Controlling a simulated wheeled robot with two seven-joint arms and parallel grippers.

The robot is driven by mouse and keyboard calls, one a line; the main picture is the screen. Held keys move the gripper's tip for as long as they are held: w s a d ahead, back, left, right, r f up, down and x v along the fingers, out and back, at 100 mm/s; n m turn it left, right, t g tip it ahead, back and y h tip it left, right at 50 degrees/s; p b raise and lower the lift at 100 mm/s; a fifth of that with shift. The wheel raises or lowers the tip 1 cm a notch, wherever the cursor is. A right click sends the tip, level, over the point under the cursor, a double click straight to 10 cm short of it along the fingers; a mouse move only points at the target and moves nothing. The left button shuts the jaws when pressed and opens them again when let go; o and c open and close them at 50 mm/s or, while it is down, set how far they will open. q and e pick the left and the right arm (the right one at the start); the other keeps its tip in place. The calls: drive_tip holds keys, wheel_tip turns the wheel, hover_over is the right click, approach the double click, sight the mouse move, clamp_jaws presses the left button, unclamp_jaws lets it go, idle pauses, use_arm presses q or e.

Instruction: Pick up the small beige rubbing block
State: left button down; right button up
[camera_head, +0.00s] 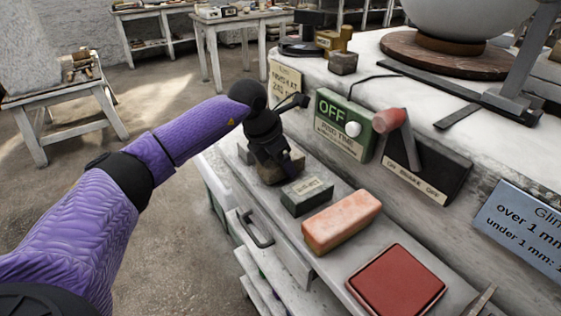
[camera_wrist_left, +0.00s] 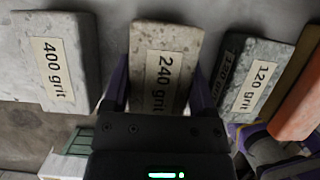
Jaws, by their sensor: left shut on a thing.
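The small beige rubbing block (camera_wrist_left: 168,48), labelled 240 grit, stands between the two purple fingers of my left gripper (camera_wrist_left: 159,88) in the left wrist view. The fingers are shut on its sides. In the head view my left gripper (camera_head: 270,150) points down onto the block (camera_head: 291,166), which is partly hidden by the gripper. I cannot tell whether its underside touches the ledge.
A grey-green 120 grit block (camera_head: 306,196) sits close beside the held one, then an orange brick (camera_head: 341,221) and a red square pad (camera_head: 397,281). A pale 400 grit block (camera_wrist_left: 56,62) is on the other side. A switch panel (camera_head: 343,124) reading OFF stands behind.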

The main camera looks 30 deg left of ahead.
use_arm(q)
wheel_tip(320, 180, up, 27)
drive_tip(key=p, duration=2.2)
drive_tip(key=shift+p, duration=0.35)
use_arm(e)
drive_tip(key=w+a+r, duration=0.1)
drive_tip(key=w+r, duration=0.1)
drive_tip(key=r, duration=0.9)
drive_tip(key=w+a+r+t, duration=0.1)
drive_tip(key=w+a+r, duration=0.1)
drive_tip(key=r, duration=1)
drive_tip(key=shift+w+r+y, duration=0.2)
drive_tip(key=shift+w+y, duration=0.1)
drive_tip(key=shift+w, duration=0.05)
drive_tip(key=shift+a, duration=0.1)
use_arm(q)
drive_tip(key=c, duration=0.5)
unclamp_jaws()
drive_tip(key=shift+c, duration=0.2)
clamp_jaws()
use_arm(e)
drive_tip(key=shift+a, duration=0.1)
